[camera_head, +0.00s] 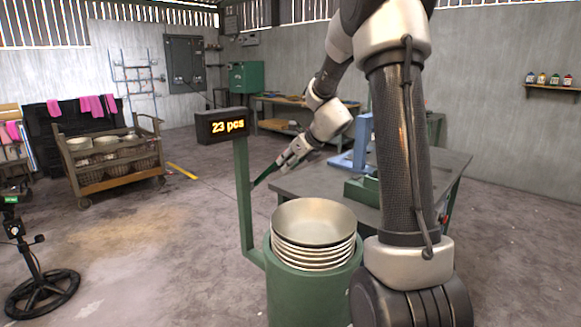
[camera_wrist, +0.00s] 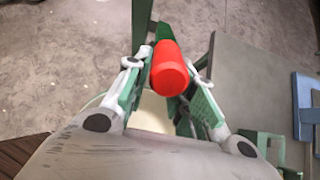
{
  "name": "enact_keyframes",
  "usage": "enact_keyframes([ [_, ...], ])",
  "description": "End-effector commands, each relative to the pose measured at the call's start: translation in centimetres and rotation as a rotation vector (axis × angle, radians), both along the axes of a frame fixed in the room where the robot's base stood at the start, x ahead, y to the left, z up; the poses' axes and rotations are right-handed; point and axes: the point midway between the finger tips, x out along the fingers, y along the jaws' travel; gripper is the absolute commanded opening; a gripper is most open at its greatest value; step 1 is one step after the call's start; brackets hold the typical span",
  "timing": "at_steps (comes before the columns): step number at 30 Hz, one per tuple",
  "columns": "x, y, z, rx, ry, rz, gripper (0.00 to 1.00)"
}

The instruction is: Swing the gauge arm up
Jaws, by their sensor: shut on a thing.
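The green gauge arm (camera_head: 263,175) juts from a green post (camera_head: 244,205) and slants up to the right toward my gripper, above the bowl stack. Its red grip (camera_wrist: 169,70) sits between my fingers in the wrist view. My gripper (camera_head: 283,163) is shut on the gauge arm at this red end; the fingers hide the grip in the head view. Metal bowls (camera_head: 313,222) stand nested in a green round holder (camera_head: 285,295) beside the post. A display (camera_head: 221,125) on the post reads "23 pcs".
A grey table (camera_head: 315,186) stands behind the stack, with a blue stand (camera_head: 362,145) and a green box (camera_head: 360,190) on it. A wooden cart (camera_head: 110,155) with bowls and baskets is at the left. The floor between is mostly clear.

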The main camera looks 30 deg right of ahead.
Motion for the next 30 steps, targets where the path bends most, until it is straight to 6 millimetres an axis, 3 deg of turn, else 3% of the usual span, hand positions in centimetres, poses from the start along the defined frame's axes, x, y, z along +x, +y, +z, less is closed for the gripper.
enact_keyframes([
  [5, 0.3, 0.1, 0.4, -0.001, -0.004, 0.001, 0.1],
  [15, 2.9, 1.0, 2.9, 0.0, -0.003, 0.0, 0.1],
  [25, 3.2, 1.1, 3.1, -0.001, -0.004, -0.001, 0.1],
  [30, 4.8, 1.8, 4.1, -0.001, -0.005, 0.001, 0.1],
])
